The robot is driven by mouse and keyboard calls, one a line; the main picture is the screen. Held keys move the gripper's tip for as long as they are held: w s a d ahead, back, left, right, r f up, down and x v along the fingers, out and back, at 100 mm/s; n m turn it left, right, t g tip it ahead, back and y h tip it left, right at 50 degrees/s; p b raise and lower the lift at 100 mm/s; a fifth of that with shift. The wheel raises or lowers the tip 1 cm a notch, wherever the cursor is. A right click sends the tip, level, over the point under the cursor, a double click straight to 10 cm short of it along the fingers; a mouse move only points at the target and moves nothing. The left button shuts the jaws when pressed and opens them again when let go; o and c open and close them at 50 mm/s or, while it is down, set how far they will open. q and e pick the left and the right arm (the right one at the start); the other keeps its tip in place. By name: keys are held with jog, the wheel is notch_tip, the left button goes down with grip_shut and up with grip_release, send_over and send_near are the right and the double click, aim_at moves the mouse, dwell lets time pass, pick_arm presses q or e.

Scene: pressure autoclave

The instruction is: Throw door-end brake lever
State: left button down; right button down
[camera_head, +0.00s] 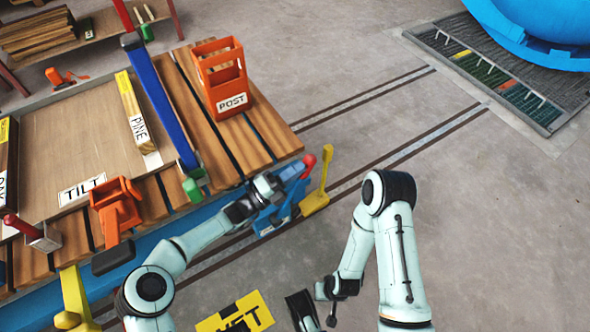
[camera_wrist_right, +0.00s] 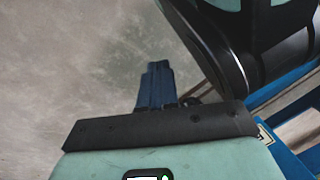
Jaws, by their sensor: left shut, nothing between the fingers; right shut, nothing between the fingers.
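A lever with a red knob (camera_head: 309,161) stands at the near right corner of the timber-loaded cart (camera_head: 180,190). A yellow upright plate or pedal (camera_head: 318,190) is just to its right. My left gripper (camera_head: 296,171) is shut and empty right by the red knob; whether it touches the lever cannot be told. Blue parts around the fingers make their outline hard to separate. My right gripper's blue fingers (camera_wrist_right: 156,72) are shut together and empty in the right wrist view, over bare floor, away from the lever.
On the cart are an orange POST holder (camera_head: 222,78), a blue bar (camera_head: 160,100), a PINE-labelled timber (camera_head: 131,108) and a TILT label (camera_head: 82,189). Floor rails (camera_head: 400,150) run toward a grate (camera_head: 500,85) and a blue vessel (camera_head: 540,25). A yellow sign (camera_head: 236,315) is at the bottom.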

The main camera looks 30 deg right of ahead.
pick_arm(q)
jog(key=shift+d, duration=0.4)
